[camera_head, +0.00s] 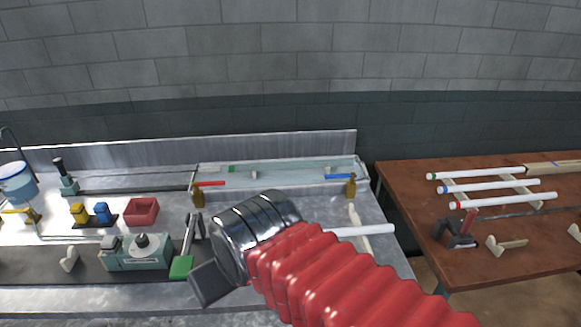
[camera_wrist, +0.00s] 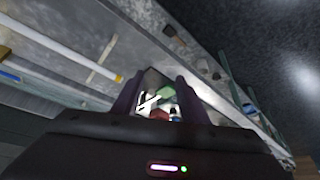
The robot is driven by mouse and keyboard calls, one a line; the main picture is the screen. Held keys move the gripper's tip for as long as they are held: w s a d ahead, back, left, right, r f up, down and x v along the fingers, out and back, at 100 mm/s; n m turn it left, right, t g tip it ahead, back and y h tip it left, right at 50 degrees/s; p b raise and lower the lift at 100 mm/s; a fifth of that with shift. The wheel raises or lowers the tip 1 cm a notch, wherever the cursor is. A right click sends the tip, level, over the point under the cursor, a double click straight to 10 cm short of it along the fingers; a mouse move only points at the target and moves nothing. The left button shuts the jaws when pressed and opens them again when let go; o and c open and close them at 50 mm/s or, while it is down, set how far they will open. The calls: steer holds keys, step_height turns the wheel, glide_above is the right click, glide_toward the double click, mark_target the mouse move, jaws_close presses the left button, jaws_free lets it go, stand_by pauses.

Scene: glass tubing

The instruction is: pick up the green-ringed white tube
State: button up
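The green-ringed white tube (camera_head: 475,175) lies on the brown table at the right in the head view. It is the rearmost of three parallel tubes and its green mark is at the left end. In front of it lie a blue-marked tube (camera_head: 490,187) and a red-marked tube (camera_head: 505,200). My gripper (camera_head: 208,285) is over the grey bench at the left, far from these tubes; only a dark part of it shows. In the wrist view my gripper (camera_wrist: 158,97) has its fingers apart, with only background between them.
Another white tube (camera_head: 362,231) lies partly behind my arm. The wrist view shows a pale tube with a yellow end (camera_wrist: 70,52). A glass-topped tray (camera_head: 300,175) is at the bench's back.

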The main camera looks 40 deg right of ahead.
steer(key=shift+o, duration=0.2)
steer(key=w+d+r+m+g, duration=0.1)
steer(key=w+d+r+m, duration=0.2)
steer(key=w, duration=0.4)
steer(key=shift+r+m+y, duration=0.3)
steer(key=shift+m+y, duration=0.1)
steer(key=shift+m, duration=0.1)
steer(key=w+d+r+m+y, duration=0.2)
steer(key=w+d+m+y, duration=0.2)
steer(key=w+d+m, duration=0.9)
steer(key=m+t+y, duration=0.2)
steer(key=m+t, duration=0.2)
steer(key=t, duration=0.1)
glide_toward(297, 163)
steer(key=v, duration=0.4)
steer(key=shift+d+f, duration=0.1)
steer(key=shift+x, duration=4.3)
